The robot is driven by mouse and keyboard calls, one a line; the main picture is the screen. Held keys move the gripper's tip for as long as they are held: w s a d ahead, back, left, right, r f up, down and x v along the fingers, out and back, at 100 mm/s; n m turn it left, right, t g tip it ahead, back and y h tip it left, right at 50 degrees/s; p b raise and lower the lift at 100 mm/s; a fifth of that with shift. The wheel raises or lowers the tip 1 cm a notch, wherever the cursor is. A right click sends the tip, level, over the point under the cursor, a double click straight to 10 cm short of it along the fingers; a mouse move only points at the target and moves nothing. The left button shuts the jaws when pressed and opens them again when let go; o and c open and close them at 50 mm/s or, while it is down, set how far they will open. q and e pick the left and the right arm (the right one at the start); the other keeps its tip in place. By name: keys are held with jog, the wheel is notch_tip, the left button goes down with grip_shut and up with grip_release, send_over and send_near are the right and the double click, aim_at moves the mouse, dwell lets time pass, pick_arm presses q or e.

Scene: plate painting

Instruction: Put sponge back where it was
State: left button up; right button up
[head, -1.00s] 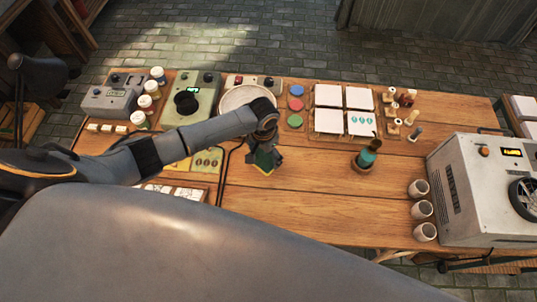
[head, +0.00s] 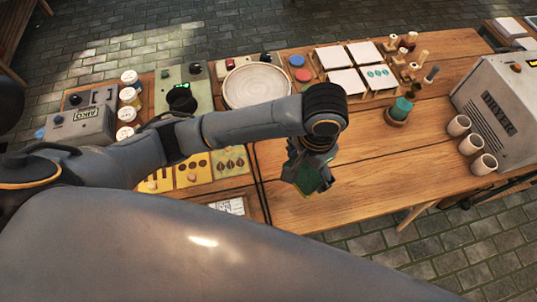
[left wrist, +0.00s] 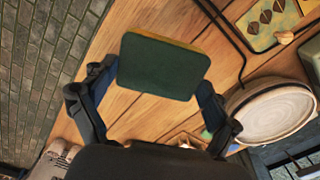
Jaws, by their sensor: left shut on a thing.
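The sponge, a flat green block with a yellow side, shows large in the left wrist view (left wrist: 160,68). My left gripper (left wrist: 158,85) is shut on it, with one dark finger at each side. In the head view the left gripper (head: 310,172) is over the bare wood near the table's front, and a green part of the sponge (head: 308,180) shows between its fingers. It seems held above the tabletop; the exact gap cannot be told. My right gripper is not in view.
A round pale plate (head: 257,85) stands behind my left arm. A black cable (head: 261,190) runs left of the gripper. White tiles (head: 345,82), a teal item in a wooden holder (head: 400,109), several cups (head: 471,146) and a grey machine (head: 505,105) are right. Bare wood (head: 365,160) lies right of the gripper.

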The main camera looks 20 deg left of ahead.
pick_arm(q)
jog(key=w+a+f+p, duration=0.1)
jog(key=w+a+f, duration=0.7)
jog(key=shift+w+a+f+p, duration=0.25)
jog(key=shift+w+a+p, duration=0.1)
jog(key=shift+w, duration=0.05)
jog(key=shift+w+a+f, duration=0.3)
jog(key=shift+f, duration=0.25)
notch_tip(320, 180, down, 3)
jog(key=shift+a+f, duration=0.1)
jog(key=shift+a, duration=0.05)
jog(key=shift+f, duration=0.1)
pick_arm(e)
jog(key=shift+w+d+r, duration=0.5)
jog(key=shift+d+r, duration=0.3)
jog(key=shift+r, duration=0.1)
pick_arm(q)
jog(key=o, duration=0.9)
jog(key=shift+c, duration=0.2)
